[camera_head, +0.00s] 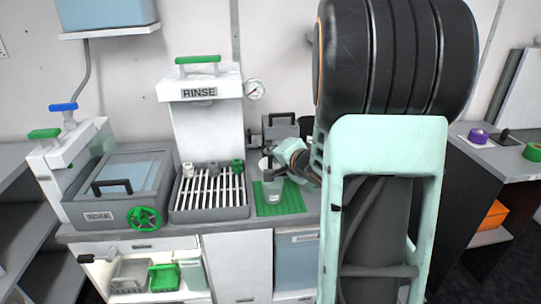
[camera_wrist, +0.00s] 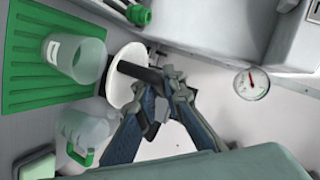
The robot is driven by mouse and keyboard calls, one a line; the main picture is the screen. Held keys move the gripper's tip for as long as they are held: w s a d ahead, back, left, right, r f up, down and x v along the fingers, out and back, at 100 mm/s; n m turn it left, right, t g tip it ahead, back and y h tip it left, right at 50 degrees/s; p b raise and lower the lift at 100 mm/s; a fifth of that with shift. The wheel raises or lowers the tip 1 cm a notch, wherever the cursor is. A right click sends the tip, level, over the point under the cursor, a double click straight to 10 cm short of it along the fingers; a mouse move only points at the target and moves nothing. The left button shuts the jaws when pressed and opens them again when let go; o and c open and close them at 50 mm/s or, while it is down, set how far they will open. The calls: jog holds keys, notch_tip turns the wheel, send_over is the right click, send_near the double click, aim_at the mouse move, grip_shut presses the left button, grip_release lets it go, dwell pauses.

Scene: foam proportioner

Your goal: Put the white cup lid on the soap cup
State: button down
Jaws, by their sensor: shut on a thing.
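The white cup lid (camera_wrist: 121,88) is a round disc with a dark handle, and in the wrist view it stands edge-on to my fingers. My gripper (camera_wrist: 163,88) is shut on the lid's handle. A clear cup with a pale label, likely the soap cup (camera_wrist: 78,57), stands open on the green mat; the lid is close beside its rim in the picture and not on it. In the head view the cup (camera_head: 273,192) is on the mat, with my gripper (camera_head: 277,168) and the lid (camera_head: 264,163) just above it. My wrist hides part of this area.
The green ribbed mat (camera_wrist: 28,60) lies under the cup. A clear jug with a green handle (camera_wrist: 85,131) is near the cup. The slatted rinse tray (camera_head: 209,212) is left of the mat. A pressure gauge (camera_head: 255,89) is on the wall, and a grey device (camera_head: 280,128) stands behind.

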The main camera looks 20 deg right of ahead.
jog(key=shift+f+b, duration=2.5)
jog(key=shift+r+p, duration=0.1)
jog(key=shift+p, duration=0.6)
jog(key=shift+f+b, duration=0.45)
jog(key=shift+f, duration=0.2)
jog(key=c, duration=2.3)
grip_release()
jog(key=shift+s, duration=0.15)
jog(key=shift+p+v, duration=3.3)
jog(key=shift+v, duration=2.1)
jog(key=shift+r, duration=0.1)
